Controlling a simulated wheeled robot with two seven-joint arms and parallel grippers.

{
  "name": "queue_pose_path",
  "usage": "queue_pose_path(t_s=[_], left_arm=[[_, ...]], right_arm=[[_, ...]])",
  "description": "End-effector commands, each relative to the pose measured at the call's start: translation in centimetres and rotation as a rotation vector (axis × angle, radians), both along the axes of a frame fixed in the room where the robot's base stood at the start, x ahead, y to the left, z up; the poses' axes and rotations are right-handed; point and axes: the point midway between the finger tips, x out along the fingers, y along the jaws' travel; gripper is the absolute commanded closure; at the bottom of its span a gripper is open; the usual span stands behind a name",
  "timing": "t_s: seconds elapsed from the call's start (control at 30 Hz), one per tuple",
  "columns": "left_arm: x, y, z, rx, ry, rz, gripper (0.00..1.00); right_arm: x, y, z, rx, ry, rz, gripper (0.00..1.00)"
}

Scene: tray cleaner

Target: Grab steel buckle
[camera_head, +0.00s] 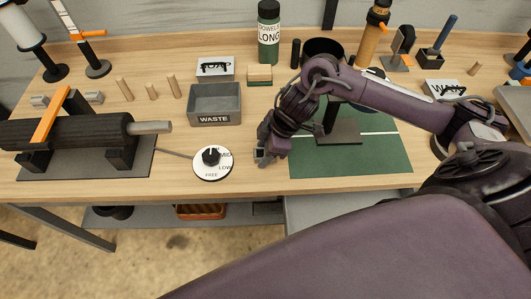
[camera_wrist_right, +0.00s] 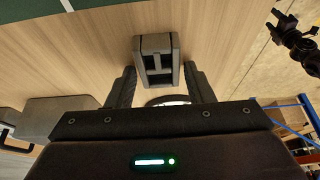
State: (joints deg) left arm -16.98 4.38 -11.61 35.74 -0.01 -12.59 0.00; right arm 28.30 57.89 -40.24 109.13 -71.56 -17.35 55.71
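The steel buckle (camera_wrist_right: 156,58) is a grey blocky frame with dark slots, lying on the wooden table in the right wrist view. In the head view it appears to be the small grey piece (camera_head: 262,156) at the tip of my right gripper (camera_head: 270,147). My right gripper is open, pointing down at the table left of the green mat. In the wrist view its two dark fingers (camera_wrist_right: 160,86) stand apart, with the buckle ahead between their lines and gaps on both sides. Any contact is not visible.
The white dial (camera_head: 212,162) lies left of my right gripper. The grey waste bin (camera_head: 214,105) stands behind the dial. The green mat (camera_head: 340,160) carries a dark stand (camera_head: 338,133). The table's front edge is close. A black roller (camera_head: 65,131) sits at left.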

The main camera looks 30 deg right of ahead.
Motion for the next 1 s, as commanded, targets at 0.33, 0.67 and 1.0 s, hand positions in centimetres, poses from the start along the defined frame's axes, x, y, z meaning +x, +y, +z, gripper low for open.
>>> queue_pose_path(t_s=[0.33, 0.67, 1.0], left_arm=[[-0.5, 0.2, -0.1, 0.003, 0.008, 0.000, 0.46], [-0.5, 0.4, 0.0, 0.006, 0.008, 0.002, 0.46], [-0.5, 0.5, 0.6, 0.006, 0.008, 0.002, 0.46]], right_arm=[[0.0, 0.0, 0.1, 0.000, -0.001, 0.000, 0.86], [0.1, 0.0, 1.2, 0.001, -0.004, 0.001, 0.86], [0.2, 0.0, 8.8, 0.000, -0.011, 0.002, 0.86]])
